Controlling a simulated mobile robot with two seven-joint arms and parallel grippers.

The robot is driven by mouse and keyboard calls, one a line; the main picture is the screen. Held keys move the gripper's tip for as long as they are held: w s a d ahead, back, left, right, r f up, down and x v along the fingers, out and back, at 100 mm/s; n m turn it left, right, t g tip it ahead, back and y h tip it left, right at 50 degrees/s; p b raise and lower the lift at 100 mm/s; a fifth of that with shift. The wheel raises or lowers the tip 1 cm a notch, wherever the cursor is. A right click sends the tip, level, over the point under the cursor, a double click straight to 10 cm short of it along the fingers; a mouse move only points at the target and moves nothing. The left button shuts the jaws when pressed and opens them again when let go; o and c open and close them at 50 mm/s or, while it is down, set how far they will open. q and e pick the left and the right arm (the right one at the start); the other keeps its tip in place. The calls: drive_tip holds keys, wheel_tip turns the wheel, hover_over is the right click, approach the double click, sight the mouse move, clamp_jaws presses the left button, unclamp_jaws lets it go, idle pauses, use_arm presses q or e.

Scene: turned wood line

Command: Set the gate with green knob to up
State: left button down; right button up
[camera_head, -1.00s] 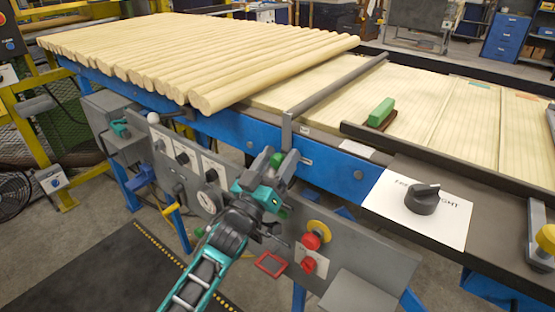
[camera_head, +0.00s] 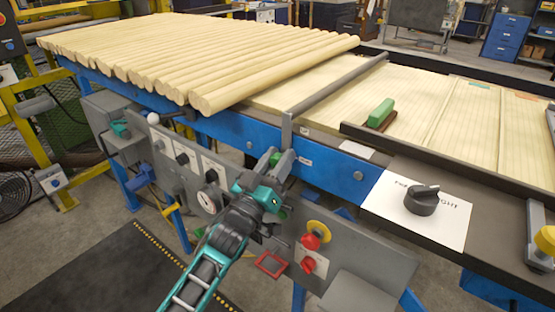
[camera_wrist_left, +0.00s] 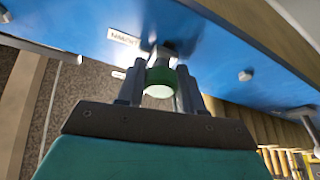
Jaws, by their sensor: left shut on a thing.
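The gate is a grey bar (camera_head: 335,88) spanning the conveyor bed, with a bracket (camera_head: 286,132) bent down over the blue side rail. Its green knob (camera_wrist_left: 160,80) shows in the left wrist view between my left gripper's fingers (camera_wrist_left: 162,92), in front of the blue rail. In the head view my left gripper (camera_head: 276,162) is at the lower end of the bracket and largely hides the knob. The gripper is shut on the knob. The bar appears low over the boards; its exact height is hard to tell. My right gripper is not in view.
Round wooden poles (camera_head: 200,55) lie left of the gate and flat boards (camera_head: 440,95) right of it. A green-handled block (camera_head: 380,113) sits on the boards. A grey panel below carries a gauge (camera_head: 208,202) and a red-and-yellow button (camera_head: 315,234). A black selector knob (camera_head: 422,199) is at right.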

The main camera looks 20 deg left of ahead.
sight(284, 119)
use_arm(q)
wheel_tip(284, 119, up, 7)
drive_tip(key=p, duration=0.5)
drive_tip(key=shift+p, duration=0.3)
drive_tip(key=shift+a+r+p, duration=0.1)
drive_tip(key=shift+r+p, duration=0.3)
drive_tip(key=shift+r, duration=0.1)
drive_tip(key=c, duration=1)
unclamp_jaws()
drive_tip(key=shift+o, duration=1.2)
drive_tip(key=shift+f, duration=0.2)
drive_tip(key=shift+s+f, duration=0.1)
